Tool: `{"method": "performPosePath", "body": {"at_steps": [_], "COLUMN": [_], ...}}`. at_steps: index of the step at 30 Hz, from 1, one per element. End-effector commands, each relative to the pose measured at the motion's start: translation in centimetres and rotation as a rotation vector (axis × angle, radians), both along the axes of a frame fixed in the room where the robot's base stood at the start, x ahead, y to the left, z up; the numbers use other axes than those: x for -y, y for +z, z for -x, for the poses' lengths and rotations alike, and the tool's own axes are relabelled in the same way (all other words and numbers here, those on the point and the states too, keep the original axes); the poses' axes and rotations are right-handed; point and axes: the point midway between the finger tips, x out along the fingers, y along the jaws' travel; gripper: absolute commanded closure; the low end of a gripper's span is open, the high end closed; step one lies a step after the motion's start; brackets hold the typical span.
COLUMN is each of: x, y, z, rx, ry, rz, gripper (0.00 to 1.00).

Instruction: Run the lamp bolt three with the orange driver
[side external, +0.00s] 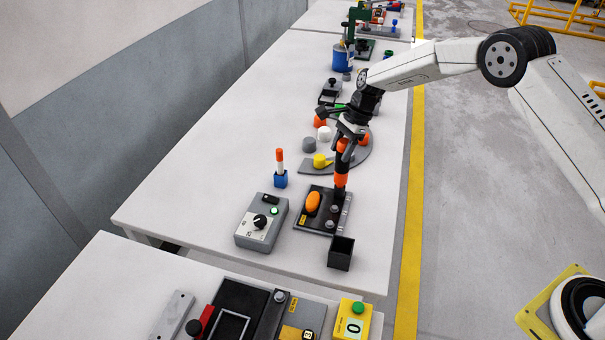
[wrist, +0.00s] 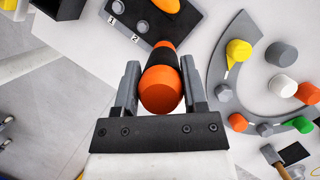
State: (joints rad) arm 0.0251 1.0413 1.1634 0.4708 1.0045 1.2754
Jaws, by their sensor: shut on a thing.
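My gripper (side external: 345,138) is shut on the orange driver (side external: 341,178), an orange and black tool held upright with its lower end over the far right part of the lamp plate. In the wrist view the driver's round orange end (wrist: 160,90) sits between both fingers. The dark lamp plate (side external: 304,222) carries an orange oval lamp (side external: 313,202). Two grey bolts show on it in the wrist view, one by the mark 1 (wrist: 117,6) and one by the mark 2 (wrist: 142,27). The driver hides bolt three and its own tip, so I cannot tell whether they touch.
A grey dial box (side external: 262,222) stands left of the plate and a black open bin (side external: 341,253) in front of it. A blue holder (side external: 281,180) with an orange-white stick stands behind. A curved grey rack (wrist: 222,62) with coloured knobs lies beyond the plate.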

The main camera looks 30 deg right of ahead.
Motion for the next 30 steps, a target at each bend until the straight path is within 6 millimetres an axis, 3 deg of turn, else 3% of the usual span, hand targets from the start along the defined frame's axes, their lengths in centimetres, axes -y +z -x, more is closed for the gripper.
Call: {"method": "performPosePath", "body": {"at_steps": [12, 30], "x": [0.0, 0.0], "y": [1.7, 2.2], "z": [-0.2, -0.2], "rx": [0.006, 0.007], "ry": [0.0, -0.001], "rz": [-0.001, -0.001], "gripper": [1.0, 1.0]}}
